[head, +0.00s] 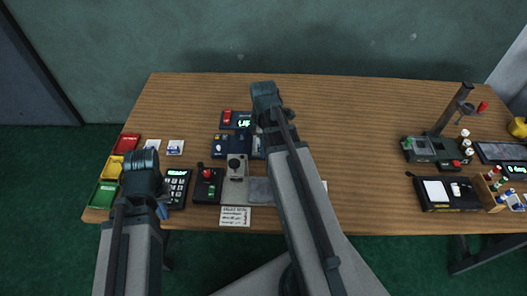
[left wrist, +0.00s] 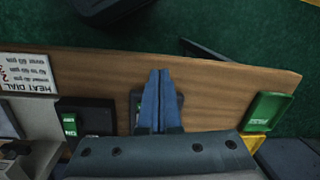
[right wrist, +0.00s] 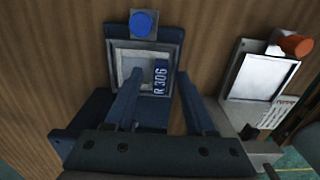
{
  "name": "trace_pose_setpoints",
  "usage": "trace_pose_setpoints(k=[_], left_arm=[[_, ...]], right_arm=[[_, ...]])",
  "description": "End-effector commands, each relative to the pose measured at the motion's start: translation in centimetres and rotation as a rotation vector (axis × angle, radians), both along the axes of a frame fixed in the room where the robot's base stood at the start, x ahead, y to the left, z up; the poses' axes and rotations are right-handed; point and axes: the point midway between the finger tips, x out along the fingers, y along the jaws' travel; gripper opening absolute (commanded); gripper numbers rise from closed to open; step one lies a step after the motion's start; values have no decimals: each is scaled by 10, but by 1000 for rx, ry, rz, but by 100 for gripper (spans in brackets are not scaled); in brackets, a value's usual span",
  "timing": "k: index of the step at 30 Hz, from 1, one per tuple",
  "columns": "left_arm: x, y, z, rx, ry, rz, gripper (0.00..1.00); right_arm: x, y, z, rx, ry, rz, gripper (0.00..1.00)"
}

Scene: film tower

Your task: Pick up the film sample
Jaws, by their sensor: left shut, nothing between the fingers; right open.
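A small dark blue piece marked "R 306" (right wrist: 161,77) lies on the pale plate of a blue device (right wrist: 96,90) in the right wrist view. It may be the film sample; I cannot tell for certain. My right gripper (right wrist: 157,92) is open, its fingers reaching over the plate on either side of the piece. I cannot tell whether they touch it. In the head view my right arm hides much of this spot. My left gripper (left wrist: 160,75) is shut and empty above the table's front left part.
Red (head: 127,143), yellow (head: 112,167) and green (head: 104,194) trays stand at the left edge. A stand (head: 432,148) and bottles are at right. The table's back middle is clear.

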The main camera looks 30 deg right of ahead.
Motion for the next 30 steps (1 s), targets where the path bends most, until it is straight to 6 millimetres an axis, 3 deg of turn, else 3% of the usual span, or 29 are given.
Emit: trace_pose_setpoints(k=[6,15,30], left_arm=[[0,0,0,0,0,0,0],[0,0,0,0,0,0,0],[0,0,1,0,0,0,0]], right_arm=[[0,0,1,0,0,0,53],[0,0,0,0,0,0,0],[0,0,1,0,0,0,0]])
